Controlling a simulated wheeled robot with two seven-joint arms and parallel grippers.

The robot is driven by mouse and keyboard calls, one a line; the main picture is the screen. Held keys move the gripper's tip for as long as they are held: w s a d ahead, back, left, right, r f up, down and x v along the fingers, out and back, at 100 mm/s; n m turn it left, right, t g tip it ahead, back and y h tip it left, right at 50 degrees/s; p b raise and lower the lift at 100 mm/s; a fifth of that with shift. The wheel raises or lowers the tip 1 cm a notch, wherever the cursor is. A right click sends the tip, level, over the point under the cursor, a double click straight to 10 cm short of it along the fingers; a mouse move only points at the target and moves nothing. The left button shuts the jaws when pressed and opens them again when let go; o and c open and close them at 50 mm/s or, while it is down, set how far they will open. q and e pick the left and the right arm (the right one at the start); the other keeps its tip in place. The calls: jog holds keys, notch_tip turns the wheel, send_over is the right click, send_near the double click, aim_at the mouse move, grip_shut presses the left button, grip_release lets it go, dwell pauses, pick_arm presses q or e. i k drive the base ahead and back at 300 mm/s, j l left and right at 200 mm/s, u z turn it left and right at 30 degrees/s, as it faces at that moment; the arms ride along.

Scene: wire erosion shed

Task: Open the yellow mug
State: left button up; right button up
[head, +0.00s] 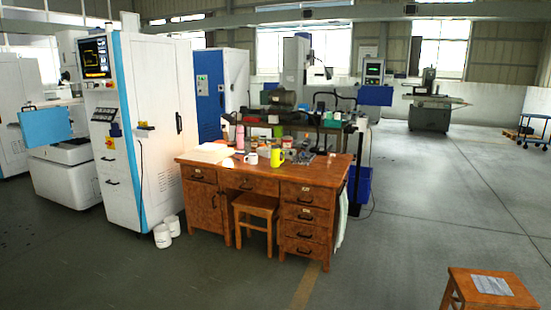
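A yellow-green mug (277,157) stands upright on the wooden desk (209,167), right of the desk's middle. Its handle is on its right side. It is too small in the view to tell whether it has a lid. A white mug (250,159) stands to its left. Neither of my grippers shows in the head view, and the desk is some distance ahead of me.
A wooden stool (256,204) stands against the desk's front. Another stool (490,288) is at the bottom right. White machine cabinets (158,120) stand left of the desk, with white buckets (162,236) by them. The floor ahead and right is largely clear.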

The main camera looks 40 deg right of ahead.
aim_at(276, 161)
jog(key=i+l+z, duration=0.25)
jog(key=i, duration=0.3)
jog(key=i+j+z, duration=0.1)
jog(key=i+z, duration=0.15)
jog(key=i, duration=0.3)
jog(key=i+l+z, duration=0.15)
jog(key=i, duration=0.4)
jog(key=i+z, duration=0.15)
jog(key=i, duration=0.4)
jog(key=i+z, duration=0.2)
jog(key=i, duration=0.4)
jog(key=i+j+z, duration=0.15)
jog(key=i, duration=0.4)
jog(key=i+j+z, duration=0.15)
jog(key=i, duration=0.4)
jog(key=j, duration=0.1)
